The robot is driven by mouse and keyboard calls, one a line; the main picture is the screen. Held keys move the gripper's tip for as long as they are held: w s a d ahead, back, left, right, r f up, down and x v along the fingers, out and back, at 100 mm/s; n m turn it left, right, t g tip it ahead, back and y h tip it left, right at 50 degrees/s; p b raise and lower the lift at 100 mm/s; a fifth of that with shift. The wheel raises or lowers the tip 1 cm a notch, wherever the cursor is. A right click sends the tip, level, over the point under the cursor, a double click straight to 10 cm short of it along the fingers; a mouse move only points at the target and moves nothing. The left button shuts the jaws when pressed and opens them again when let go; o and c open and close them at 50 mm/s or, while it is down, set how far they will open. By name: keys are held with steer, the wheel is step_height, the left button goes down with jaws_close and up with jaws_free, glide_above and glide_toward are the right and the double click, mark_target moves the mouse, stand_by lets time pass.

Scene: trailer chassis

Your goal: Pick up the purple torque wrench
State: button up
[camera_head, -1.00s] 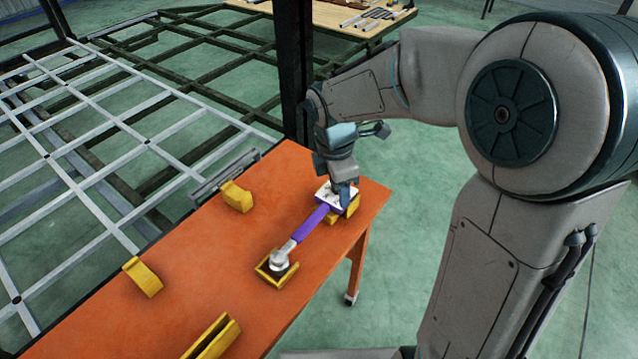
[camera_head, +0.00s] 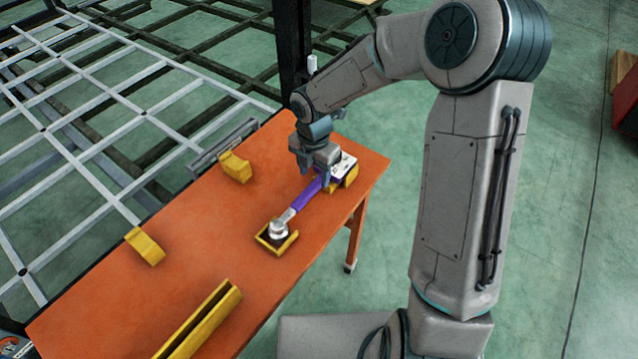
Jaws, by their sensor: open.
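The purple torque wrench (camera_head: 303,198) lies on the orange table (camera_head: 205,235). Its silver head (camera_head: 278,229) sits in a yellow holder (camera_head: 262,243). Its white end (camera_head: 346,164) rests on another yellow holder (camera_head: 351,178). My gripper (camera_head: 315,180) points down at the upper part of the purple handle, near the white end. Its jaws are open, with a finger showing beside the handle. The far finger is partly hidden, so I cannot tell whether the handle lies fully between the jaws.
Other yellow holders stand on the table: one at the back (camera_head: 236,167), one at the left (camera_head: 146,246) and a long one at the front (camera_head: 200,322). A grey metal bar (camera_head: 224,146) lies along the back edge. A white lattice frame (camera_head: 75,135) stands behind the table.

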mark_target(316, 183)
step_height(316, 183, down, 5)
steer(key=shift+s+d+f, duration=0.1)
steer(key=shift+d+f, duration=0.05)
jaws_close()
